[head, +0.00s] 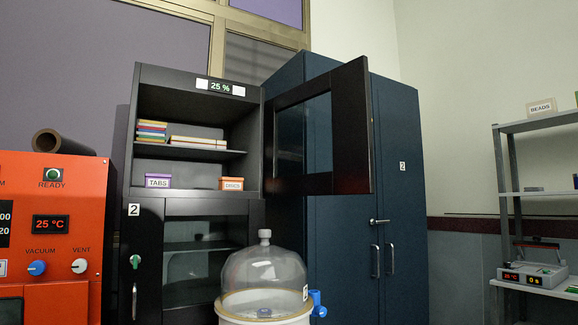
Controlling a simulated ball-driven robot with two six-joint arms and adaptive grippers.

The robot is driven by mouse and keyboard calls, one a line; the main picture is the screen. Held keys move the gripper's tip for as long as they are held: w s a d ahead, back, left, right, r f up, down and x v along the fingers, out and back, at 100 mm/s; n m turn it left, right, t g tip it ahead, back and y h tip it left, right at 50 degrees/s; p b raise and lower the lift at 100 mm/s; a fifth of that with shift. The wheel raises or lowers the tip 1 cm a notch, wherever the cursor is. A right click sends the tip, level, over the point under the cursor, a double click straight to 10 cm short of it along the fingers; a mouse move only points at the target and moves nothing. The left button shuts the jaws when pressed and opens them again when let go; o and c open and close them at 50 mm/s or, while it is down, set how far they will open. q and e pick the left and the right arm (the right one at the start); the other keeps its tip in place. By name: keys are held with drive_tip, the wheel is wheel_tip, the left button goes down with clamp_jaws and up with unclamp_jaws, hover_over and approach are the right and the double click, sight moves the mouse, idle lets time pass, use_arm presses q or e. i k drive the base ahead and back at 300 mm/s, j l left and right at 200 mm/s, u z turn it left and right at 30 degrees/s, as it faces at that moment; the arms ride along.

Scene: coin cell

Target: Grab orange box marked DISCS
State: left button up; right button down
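The orange box marked DISCS (232,184) sits at the right end of the lower shelf in the upper compartment of a black cabinet (166,208). That compartment's glazed door (348,130) stands open to the right. A purple box marked TABS (158,181) sits on the same shelf at the left, apart from the orange box. Neither of my grippers is in view.
A glass bell jar (264,268) on a white base stands in front of the cabinet. An orange oven (52,195) is at the left. A blue cabinet (400,205) stands behind the open door. A grey shelf rack (507,190) is at the right.

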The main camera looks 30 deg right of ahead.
sight(225, 183)
drive_tip(key=i+l+u, duration=0.1)
drive_tip(key=l, duration=0.55)
drive_tip(key=i+l+u, duration=0.1)
drive_tip(key=l, duration=0.55)
drive_tip(key=i+l+u, duration=0.15)
drive_tip(key=l, duration=0.5)
drive_tip(key=i+l+u, duration=0.1)
drive_tip(key=l, duration=0.55)
drive_tip(key=i, duration=0.05)
